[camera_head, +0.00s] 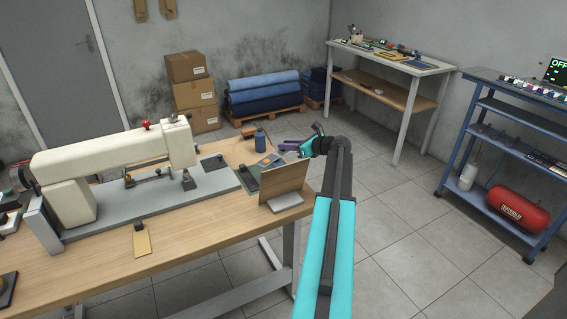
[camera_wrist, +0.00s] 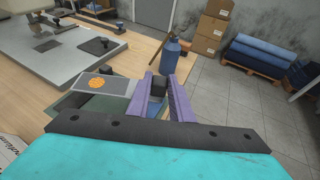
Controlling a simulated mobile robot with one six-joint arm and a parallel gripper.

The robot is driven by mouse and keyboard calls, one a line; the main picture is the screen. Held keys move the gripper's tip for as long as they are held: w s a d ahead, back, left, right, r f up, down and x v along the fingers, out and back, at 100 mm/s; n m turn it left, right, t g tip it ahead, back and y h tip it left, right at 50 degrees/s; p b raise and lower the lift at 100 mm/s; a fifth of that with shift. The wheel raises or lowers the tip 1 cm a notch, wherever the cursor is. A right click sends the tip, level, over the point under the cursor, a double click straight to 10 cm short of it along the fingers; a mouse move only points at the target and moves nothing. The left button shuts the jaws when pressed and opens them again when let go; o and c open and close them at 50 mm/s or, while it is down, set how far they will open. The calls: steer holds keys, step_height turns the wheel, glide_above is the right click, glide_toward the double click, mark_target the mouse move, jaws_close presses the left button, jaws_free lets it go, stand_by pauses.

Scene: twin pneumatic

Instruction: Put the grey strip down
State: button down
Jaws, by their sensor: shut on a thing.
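The grey strip (camera_wrist: 120,87) shows in the wrist view, with an orange dotted round patch on its darker left part. Its right end reaches a dark block between the purple fingers of my gripper (camera_wrist: 163,97). My gripper is shut on it, and the fingers hide part of the held end. In the head view my gripper (camera_head: 291,146) is over the right end of the wooden workbench (camera_head: 190,240), behind an upright wooden board. The strip (camera_head: 271,159) shows there to the left of the fingers. Its height above the bench is hard to tell.
A blue bottle (camera_wrist: 170,57) stands close beyond my fingers; it also shows in the head view (camera_head: 260,139). The wooden board (camera_head: 284,180) stands near the bench's right edge. A large cream machine (camera_head: 110,165) on a grey base fills the left. Bare bench lies in front.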

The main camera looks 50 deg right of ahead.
mark_target(287, 152)
steer(key=shift+a+f, duration=0.1)
steer(key=shift+f, duration=1.75)
steer(key=shift+f+p, duration=0.3)
steer(key=shift+f, duration=1.6)
steer(key=c, duration=1.6)
jaws_free()
steer(key=shift+s, duration=0.1)
steer(key=b+v, duration=0.1)
steer(key=v, duration=1)
steer(key=shift+s+r, duration=0.2)
steer(key=shift+s, duration=0.15)
